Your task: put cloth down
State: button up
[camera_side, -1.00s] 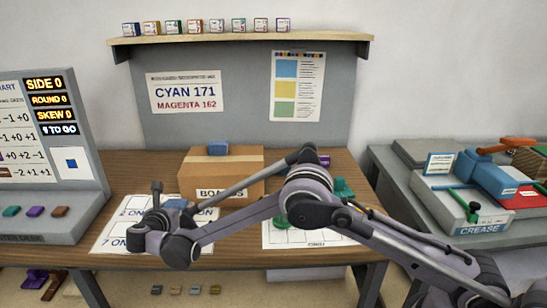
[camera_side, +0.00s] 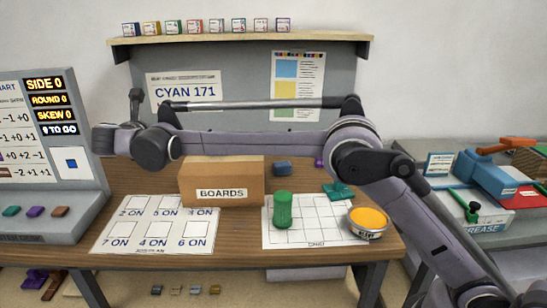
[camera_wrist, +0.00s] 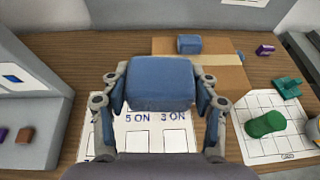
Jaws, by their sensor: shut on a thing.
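A blue, soft-edged, block-like pad, which I take as the cloth (camera_wrist: 160,80), is held between the two fingers of my gripper (camera_wrist: 161,92) in the wrist view. The fingers press on its left and right sides. In the side view my gripper is raised at the left, above the height of the cardboard box; the cloth cannot be made out clearly there. Below it in the wrist view lies the white plan sheet (camera_wrist: 140,137), partly hidden by the gripper.
The boards box (camera_side: 222,186) stands behind the sheet; a blue block (camera_wrist: 189,44) sits at its top. A green cylinder (camera_side: 283,210) stands on a grid sheet (camera_side: 325,212), beside an orange-topped tin (camera_side: 368,222) and a teal piece (camera_side: 338,191). The score console (camera_side: 40,170) is at left.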

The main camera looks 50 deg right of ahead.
jog(key=shift+d+r, duration=0.25)
jog(key=shift+r, duration=0.85)
send_over(225, 174)
jog(key=w, duration=0.3)
jog(key=s+d, duration=0.3)
jog(key=d, duration=0.4)
jog(key=s+d, duration=0.4)
jog(key=d, duration=0.2)
jog(key=shift+n+t, duration=0.3)
jog(key=w+a+f, duration=0.2)
jog(key=a+f, duration=0.1)
jog(key=f, duration=0.1)
jog(key=w+a+f, duration=0.2)
jog(key=f, duration=0.2)
jog(key=w+a+f, duration=0.3)
jog(key=f, duration=0.1)
jog(key=shift+a+f, duration=0.15)
jog(key=shift+a, duration=0.2)
jog(key=shift+f, duration=2.05)
jog(key=o, duration=0.9)
jog(key=shift+f, duration=0.15)
jog(key=shift+o, duration=0.2)
